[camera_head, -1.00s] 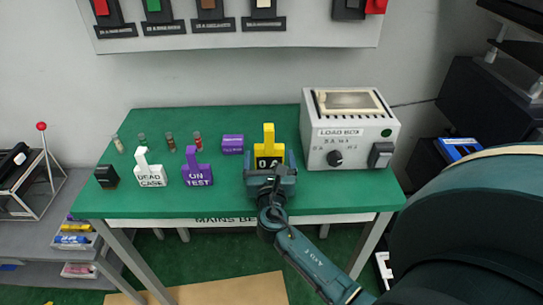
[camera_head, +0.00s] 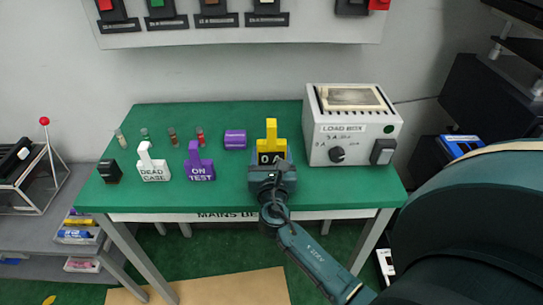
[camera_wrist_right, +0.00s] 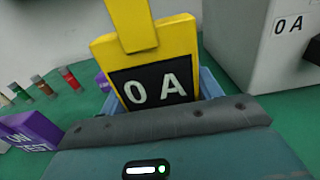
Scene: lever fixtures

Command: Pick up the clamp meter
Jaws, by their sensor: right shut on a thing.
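My right gripper (camera_head: 271,162) reaches in from the front and is shut on the meter's lower body, with blue fingers at both sides. The gripper hides the meter's base, so I cannot tell whether it touches the bench. My left gripper is not in view.
The white load box (camera_head: 352,122) stands close to the right of the meter. A purple "ON TEST" block (camera_head: 200,171), a white "DEAD CASE" block (camera_head: 153,172) and a small purple box (camera_head: 235,139) stand to the left. Several small fuse-like cylinders stand behind. Bare green bench top (camera_head: 225,195) lies in front.

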